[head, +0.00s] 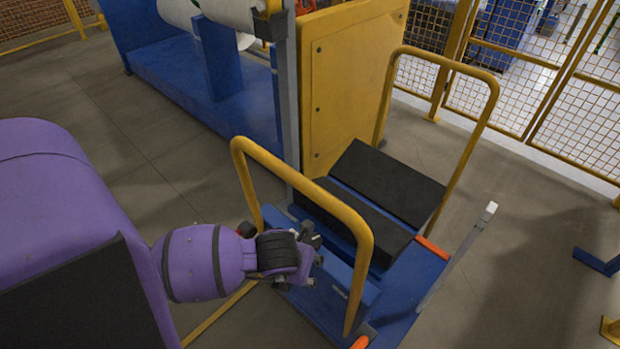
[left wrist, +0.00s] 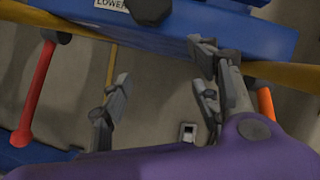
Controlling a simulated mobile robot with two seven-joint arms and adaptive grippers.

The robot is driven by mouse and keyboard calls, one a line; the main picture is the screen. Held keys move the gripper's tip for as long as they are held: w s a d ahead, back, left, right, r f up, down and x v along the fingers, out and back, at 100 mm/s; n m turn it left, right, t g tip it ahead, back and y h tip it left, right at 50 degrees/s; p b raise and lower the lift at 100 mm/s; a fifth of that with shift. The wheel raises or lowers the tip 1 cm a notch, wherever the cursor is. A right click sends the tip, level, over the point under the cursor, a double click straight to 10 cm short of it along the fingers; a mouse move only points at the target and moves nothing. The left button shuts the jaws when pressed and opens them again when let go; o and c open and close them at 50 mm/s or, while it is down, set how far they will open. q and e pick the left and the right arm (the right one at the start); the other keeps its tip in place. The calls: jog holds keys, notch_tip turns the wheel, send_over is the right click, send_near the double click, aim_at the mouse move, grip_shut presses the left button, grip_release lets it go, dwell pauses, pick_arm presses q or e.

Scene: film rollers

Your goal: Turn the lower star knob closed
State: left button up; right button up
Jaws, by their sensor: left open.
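A dark star knob (left wrist: 148,11) sits on the blue beam (left wrist: 250,32) at the top edge of the left wrist view, partly cut off. It is beside a white label (left wrist: 112,4) reading "LOWER". My left gripper (left wrist: 161,66) is open and empty, with its fingers spread below the knob in that view and apart from it. In the head view my left gripper (head: 312,262) is at the left side of the blue and yellow cart, by the yellow hoop rail. The knob cannot be made out there. My right gripper is not in view.
The yellow hoop rail (head: 305,190) stands close to my left gripper. The cart has black pads (head: 388,185) and a blue deck (head: 405,300). A red bar (left wrist: 37,92) is at the left in the left wrist view. Open floor (head: 500,300) is to the right.

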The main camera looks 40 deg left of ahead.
aim_at(310, 239)
pick_arm(q)
jog(key=w+a, duration=0.1)
jog(key=w, duration=0.1)
jog(key=w+a, duration=0.1)
jog(key=w, duration=0.2)
jog(key=w+a, duration=0.1)
jog(key=w, duration=0.2)
jog(key=shift+p, duration=0.35)
jog(key=shift+w+f, duration=0.2)
jog(key=shift+w, duration=0.05)
jog(key=shift+w+f, duration=0.1)
jog(key=shift+f, duration=0.25)
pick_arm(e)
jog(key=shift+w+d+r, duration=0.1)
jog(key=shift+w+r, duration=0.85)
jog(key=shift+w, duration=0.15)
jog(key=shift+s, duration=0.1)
pick_arm(q)
jog(key=c, duration=1.1)
jog(key=shift+a, duration=0.1)
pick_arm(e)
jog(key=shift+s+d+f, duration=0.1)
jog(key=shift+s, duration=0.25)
